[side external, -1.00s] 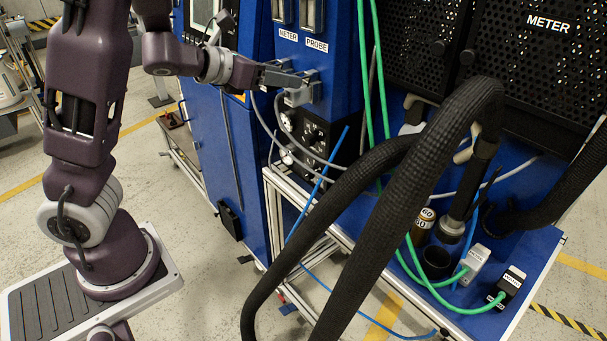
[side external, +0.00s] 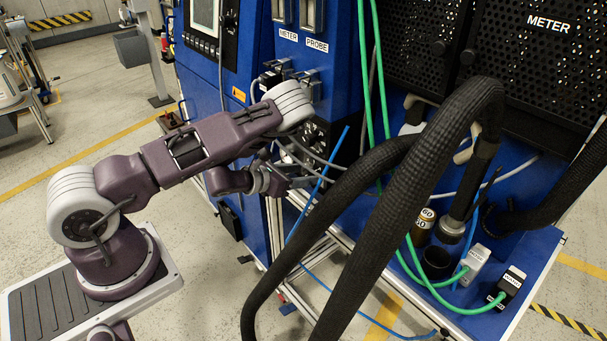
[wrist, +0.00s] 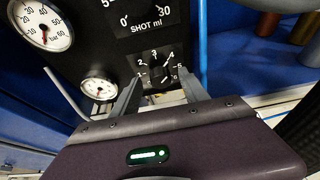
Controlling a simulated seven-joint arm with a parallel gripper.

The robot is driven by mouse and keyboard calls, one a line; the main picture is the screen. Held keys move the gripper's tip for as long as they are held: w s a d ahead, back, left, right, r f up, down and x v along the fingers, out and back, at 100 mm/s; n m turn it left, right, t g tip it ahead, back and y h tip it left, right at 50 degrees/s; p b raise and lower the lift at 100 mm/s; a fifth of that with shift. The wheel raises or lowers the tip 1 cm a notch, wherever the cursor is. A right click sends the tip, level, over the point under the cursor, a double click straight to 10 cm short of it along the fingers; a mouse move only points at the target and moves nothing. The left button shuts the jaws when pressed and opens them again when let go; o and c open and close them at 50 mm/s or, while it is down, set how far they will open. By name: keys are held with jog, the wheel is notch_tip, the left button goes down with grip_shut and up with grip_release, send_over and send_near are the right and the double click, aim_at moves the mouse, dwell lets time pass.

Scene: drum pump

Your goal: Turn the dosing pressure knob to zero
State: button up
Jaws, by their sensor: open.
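In the wrist view a black knob (wrist: 160,73) sits on a black panel inside a ring of white numbers, below the SHOT ml display (wrist: 143,18). Its pointer setting is too small to read surely, and no dosing pressure label is legible. My gripper (wrist: 162,82) is open, its two grey fingers on the left and right of the knob. I cannot tell whether they touch it. In the side external view my gripper (side external: 300,183) is low at the front of the blue cabinet (side external: 345,60), and my arm partly hides the gauge panel (side external: 316,138).
Two round gauges, one large (wrist: 42,22) and one small (wrist: 98,88), lie left of the knob. A blue hose (wrist: 203,45) runs close to the right finger. Grey cables (side external: 300,150) hang near my wrist. Thick black hoses (side external: 375,200) fill the space to the right.

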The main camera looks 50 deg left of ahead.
jog(key=shift+w+f, duration=0.25)
jog(key=shift+w, duration=0.4)
grip_shut()
